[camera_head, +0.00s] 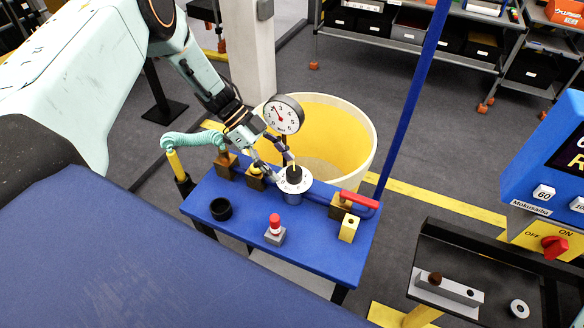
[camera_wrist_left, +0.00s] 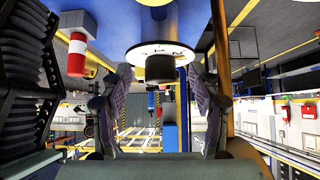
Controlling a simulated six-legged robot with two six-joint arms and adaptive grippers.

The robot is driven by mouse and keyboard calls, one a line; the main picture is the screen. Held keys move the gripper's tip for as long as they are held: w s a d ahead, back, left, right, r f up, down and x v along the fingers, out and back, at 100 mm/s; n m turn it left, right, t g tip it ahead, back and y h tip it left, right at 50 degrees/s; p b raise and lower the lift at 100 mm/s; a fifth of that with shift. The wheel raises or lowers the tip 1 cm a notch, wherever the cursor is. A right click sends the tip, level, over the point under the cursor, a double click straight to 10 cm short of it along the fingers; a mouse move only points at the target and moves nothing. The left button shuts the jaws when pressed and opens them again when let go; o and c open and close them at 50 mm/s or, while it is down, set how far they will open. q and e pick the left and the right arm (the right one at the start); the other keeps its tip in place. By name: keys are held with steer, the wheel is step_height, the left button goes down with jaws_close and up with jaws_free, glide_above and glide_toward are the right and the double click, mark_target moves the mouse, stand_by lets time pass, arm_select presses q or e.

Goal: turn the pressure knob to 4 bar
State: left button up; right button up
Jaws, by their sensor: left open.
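The black pressure knob (camera_head: 294,174) stands on a white dial plate (camera_head: 283,190) on the blue bench. A round white gauge (camera_head: 284,114) is behind it; its red needle points up and left, too small to read exactly. My left gripper (camera_head: 275,162) reaches down from the upper left, open, beside the knob. In the left wrist view the knob (camera_wrist_left: 160,69) and its numbered plate (camera_wrist_left: 145,49) hang upside down, the knob appearing between the fingertips of my left gripper (camera_wrist_left: 160,76). I see no finger clearly touching it. My right gripper is out of view.
The blue bench (camera_head: 330,262) also carries a red-capped button (camera_head: 275,227), a black cup (camera_head: 221,208), and a red lever (camera_head: 360,199) at right. A yellow-lined bin (camera_head: 345,135) stands behind, and a blue post (camera_head: 410,100) rises at right.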

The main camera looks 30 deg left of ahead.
arm_select(q)
steer(key=a, duration=0.7)
steer(key=shift+s+f, duration=0.1)
steer(key=shift+s, duration=0.05)
steer(key=shift+a, duration=0.6)
steer(key=shift+a, duration=0.15)
